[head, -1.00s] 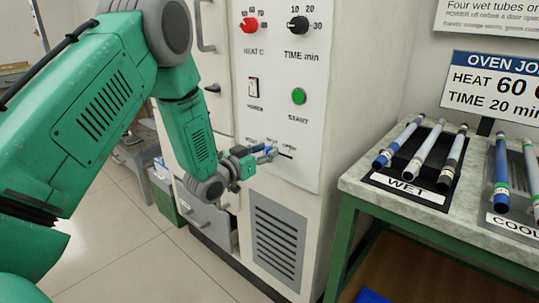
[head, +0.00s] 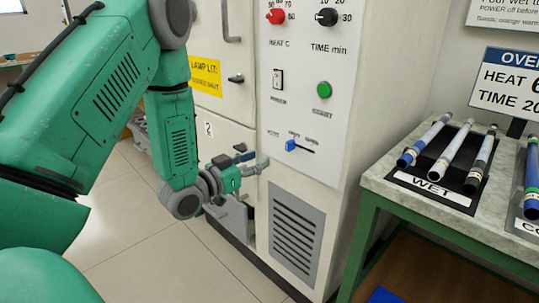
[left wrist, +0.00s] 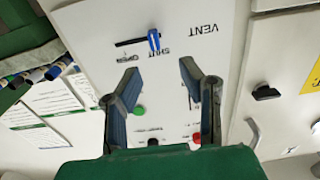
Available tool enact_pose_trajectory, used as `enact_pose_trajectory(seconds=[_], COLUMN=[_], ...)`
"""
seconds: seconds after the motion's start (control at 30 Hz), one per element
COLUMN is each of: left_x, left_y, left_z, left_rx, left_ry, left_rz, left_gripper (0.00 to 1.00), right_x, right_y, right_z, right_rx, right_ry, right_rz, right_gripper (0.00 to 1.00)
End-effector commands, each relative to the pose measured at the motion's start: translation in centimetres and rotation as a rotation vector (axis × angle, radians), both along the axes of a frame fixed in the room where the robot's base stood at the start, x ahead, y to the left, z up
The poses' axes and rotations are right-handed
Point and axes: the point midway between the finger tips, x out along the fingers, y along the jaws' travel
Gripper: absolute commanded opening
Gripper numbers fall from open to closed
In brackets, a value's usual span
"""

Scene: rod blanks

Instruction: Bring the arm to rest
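My left gripper (head: 253,157) is open and empty in front of the oven's front panel, left of the vent slider. In the left wrist view its two fingers (left wrist: 160,84) stand apart with the panel behind them. The blue slider knob (head: 290,145) sits at the SHUT end of its slot; it also shows in the left wrist view (left wrist: 153,40), apart from the fingers. My green left arm bends down from the upper left of the head view. My right gripper is not in view.
The oven panel (head: 310,90) has a red knob (head: 276,16), a black knob (head: 326,17), a power switch and a green button (head: 323,89). At right, a bench holds a WET rack (head: 432,188) with three tubes. Open floor lies at lower left.

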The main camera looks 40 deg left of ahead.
Motion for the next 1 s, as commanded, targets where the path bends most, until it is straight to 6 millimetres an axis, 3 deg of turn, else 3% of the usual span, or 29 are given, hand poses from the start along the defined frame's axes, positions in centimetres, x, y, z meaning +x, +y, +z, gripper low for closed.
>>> enact_pose_trajectory(seconds=[0.17,0.73,0.87,0.93,1.0], left_x=[-0.8,-0.7,-1.2,-2.4,-4.9], left_y=[0.0,-0.2,-2.5,-4.6,-7.1], left_z=[0.0,-0.3,-3.5,-6.7,-10.4], left_rx=[0.001,0.001,0.010,0.018,0.028], left_ry=[0.000,0.019,0.186,0.352,0.549], left_rz=[0.001,-0.001,-0.001,-0.001,0.003], left_gripper=[0.34,0.34,0.34,0.34,0.34], right_x=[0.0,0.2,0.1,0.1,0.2], right_y=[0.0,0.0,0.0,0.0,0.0], right_z=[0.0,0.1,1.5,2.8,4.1], right_rx=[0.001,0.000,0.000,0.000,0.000], right_ry=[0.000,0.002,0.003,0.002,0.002], right_rz=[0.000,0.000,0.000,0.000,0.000], right_gripper=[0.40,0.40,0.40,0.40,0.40])
